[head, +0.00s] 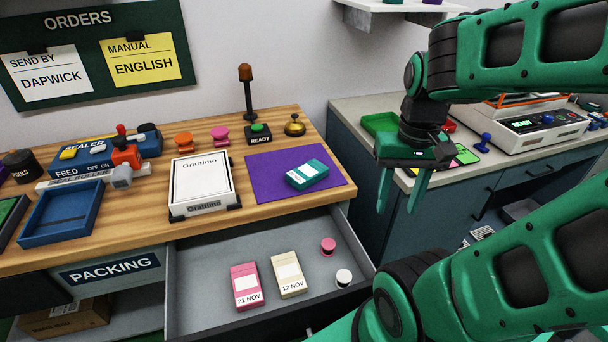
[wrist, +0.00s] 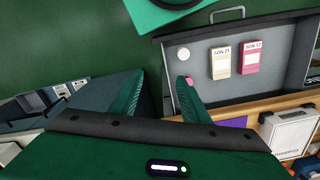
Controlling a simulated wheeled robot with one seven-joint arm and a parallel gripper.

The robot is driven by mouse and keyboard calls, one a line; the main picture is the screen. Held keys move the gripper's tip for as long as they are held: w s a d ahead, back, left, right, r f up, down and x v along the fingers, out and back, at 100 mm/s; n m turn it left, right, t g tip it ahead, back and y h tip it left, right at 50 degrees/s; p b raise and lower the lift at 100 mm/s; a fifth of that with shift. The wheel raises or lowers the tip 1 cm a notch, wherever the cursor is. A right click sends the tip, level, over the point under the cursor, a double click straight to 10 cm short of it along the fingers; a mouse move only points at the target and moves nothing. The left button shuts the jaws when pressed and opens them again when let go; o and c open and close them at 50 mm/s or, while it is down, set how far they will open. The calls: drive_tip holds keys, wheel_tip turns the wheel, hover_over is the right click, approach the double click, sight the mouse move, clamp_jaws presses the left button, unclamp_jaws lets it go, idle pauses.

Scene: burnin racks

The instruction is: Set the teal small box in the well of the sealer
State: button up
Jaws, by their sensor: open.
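The teal small box (head: 308,174), with a white label, lies flat on a purple mat (head: 265,188) on the wooden bench in the head view. The sealer (head: 88,158) is a blue machine at the bench's left, with a yellow button, a red lever and a grey roller. An open blue tray (head: 60,213) is in front of it; I cannot tell whether this is its well. My gripper (head: 397,206) is open and empty, pointing down, right of the mat and apart from the box. In the wrist view the gripper (wrist: 161,82) shows; the teal box does not.
An open drawer (head: 210,270) below the bench holds a pink box (head: 246,286), a cream box (head: 288,273) and two spools. A grey counter is at right.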

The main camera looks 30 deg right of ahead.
drive_tip(key=o, duration=0.5)
drive_tip(key=shift+s+r, duration=0.35)
drive_tip(key=shift+r, duration=0.05)
drive_tip(key=shift+o, duration=1.3)
drive_tip(key=w+d+r+m, duration=0.1)
drive_tip(key=w+m, duration=0.3)
drive_tip(key=w, duration=1.1)
drive_tip(key=shift+w+r+m+h, duration=0.25)
drive_tip(key=shift+r+m+h, duration=0.05)
drive_tip(key=shift+r, duration=0.1)
drive_tip(key=m, duration=0.5)
approach(307, 170)
drive_tip(key=shift+s+d+f, duration=0.1)
drive_tip(key=shift+d+f, duration=0.05)
drive_tip(key=shift+f, duration=1.95)
drive_tip(key=shift+s+d+f, duration=0.1)
drive_tip(key=shift+f, duration=2.05)
